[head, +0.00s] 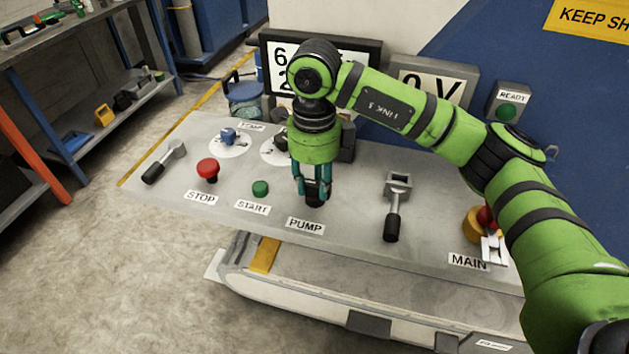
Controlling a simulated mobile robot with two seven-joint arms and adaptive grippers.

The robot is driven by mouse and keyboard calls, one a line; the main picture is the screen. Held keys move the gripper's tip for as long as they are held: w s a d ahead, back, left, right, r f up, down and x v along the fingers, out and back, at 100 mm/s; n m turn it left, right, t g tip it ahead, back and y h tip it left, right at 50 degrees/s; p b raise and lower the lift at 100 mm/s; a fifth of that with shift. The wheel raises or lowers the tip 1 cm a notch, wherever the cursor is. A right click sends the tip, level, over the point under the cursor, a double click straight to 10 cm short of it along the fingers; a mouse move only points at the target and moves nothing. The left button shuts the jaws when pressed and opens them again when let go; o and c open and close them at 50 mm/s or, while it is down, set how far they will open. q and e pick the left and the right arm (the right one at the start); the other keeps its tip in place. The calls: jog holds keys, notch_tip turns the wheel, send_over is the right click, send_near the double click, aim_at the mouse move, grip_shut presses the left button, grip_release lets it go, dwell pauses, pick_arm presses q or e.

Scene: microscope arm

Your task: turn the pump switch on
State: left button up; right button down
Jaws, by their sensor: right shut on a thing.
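My right gripper (314,190) points down over the grey control panel, just above the PUMP label (305,225). Its teal fingers are closed around the black pump switch (315,199), which sticks out below the fingertips. The gripper and wrist hide most of the switch, so I cannot tell its position. My left gripper is not in view.
The control panel (255,217) also carries a red STOP button (207,169), a green START button (260,188), a blue knob (228,135), a left lever (165,160), a right lever (393,210) and a red-yellow MAIN switch (478,224). Display boxes stand behind.

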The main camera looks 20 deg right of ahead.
aim_at(314, 186)
dwell(0.3)
jog(key=c, duration=0.9)
grip_release()
jog(key=shift+r, duration=0.1)
notch_tip(314, 186, up, 12)
jog(key=shift+f, duration=0.1)
